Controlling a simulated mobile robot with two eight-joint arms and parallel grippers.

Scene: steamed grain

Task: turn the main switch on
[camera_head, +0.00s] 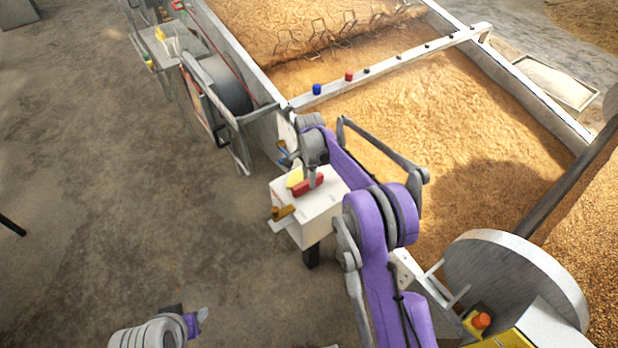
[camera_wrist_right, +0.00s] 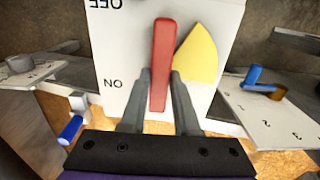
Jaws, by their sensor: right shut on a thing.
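The main switch is a white box (camera_head: 318,207) with a red handle (camera_head: 308,186) and a yellow plate (camera_head: 295,178) beside it. In the right wrist view the red handle (camera_wrist_right: 163,50) stands upright in the picture, left of the yellow plate (camera_wrist_right: 198,55). An OFF mark (camera_wrist_right: 103,4) is at the top left and an ON mark (camera_wrist_right: 113,83) lower left. My right gripper (camera_wrist_right: 160,95) is shut on the handle's lower part, one finger on each side; it also shows in the head view (camera_head: 312,180). A part of my left arm shows at the bottom left; its jaws are unclear.
A brown knob (camera_head: 283,212) sits at the box's front left. A grain bed (camera_head: 450,130) lies behind and right, crossed by a white rail (camera_head: 400,62). A wheeled machine (camera_head: 222,90) stands upper left. The floor (camera_head: 120,200) at left is mostly clear.

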